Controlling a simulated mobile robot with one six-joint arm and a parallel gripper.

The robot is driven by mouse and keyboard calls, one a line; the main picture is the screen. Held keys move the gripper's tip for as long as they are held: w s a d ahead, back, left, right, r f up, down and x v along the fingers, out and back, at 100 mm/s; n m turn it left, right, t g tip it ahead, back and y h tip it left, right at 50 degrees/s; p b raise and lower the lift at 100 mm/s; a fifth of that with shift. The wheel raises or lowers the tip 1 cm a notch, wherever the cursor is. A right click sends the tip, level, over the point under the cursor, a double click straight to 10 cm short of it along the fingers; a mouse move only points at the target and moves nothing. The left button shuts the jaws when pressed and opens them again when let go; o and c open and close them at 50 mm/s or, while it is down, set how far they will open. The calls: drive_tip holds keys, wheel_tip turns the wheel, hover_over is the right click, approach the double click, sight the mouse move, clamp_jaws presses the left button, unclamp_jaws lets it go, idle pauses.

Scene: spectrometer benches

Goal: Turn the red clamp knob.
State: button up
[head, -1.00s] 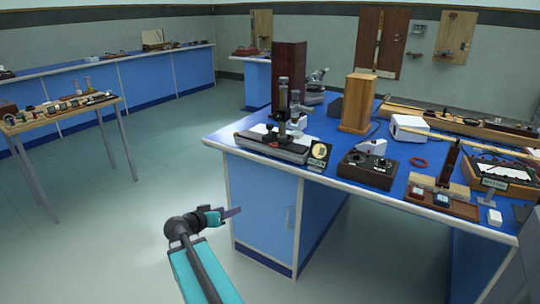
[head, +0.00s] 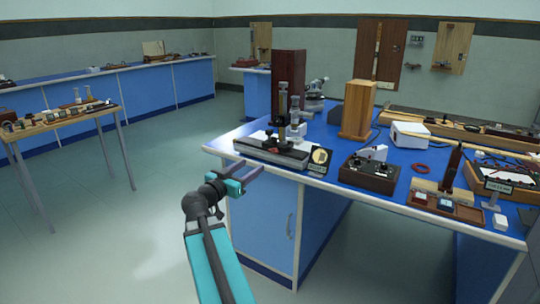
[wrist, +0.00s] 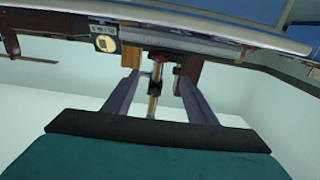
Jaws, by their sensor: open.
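A small dark red part, probably the red clamp knob (wrist: 161,56), shows in the wrist view at the base of an upright column, framed between my finger tips. In the head view a small red spot (head: 276,150) shows on the front of the instrument (head: 272,150), near the bench's left corner. The instrument has a grey base and a brass and black column (head: 283,104). My gripper (head: 252,166) is open and empty, in front of the bench edge and short of the instrument. It also shows in the wrist view (wrist: 160,72), where the scene appears upside down.
A card with a pale disc (head: 319,160) stands right of the instrument, and a dark control box (head: 369,174) beyond it. A tall dark red-brown box (head: 288,66) stands behind. The blue bench's front edge (head: 232,157) lies close to my fingers. Open floor lies left.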

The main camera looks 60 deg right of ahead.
sight(272, 152)
drive_tip(key=shift+d, duration=0.15)
drive_tip(key=shift+d, duration=6.75)
drive_tip(key=c, duration=1.1)
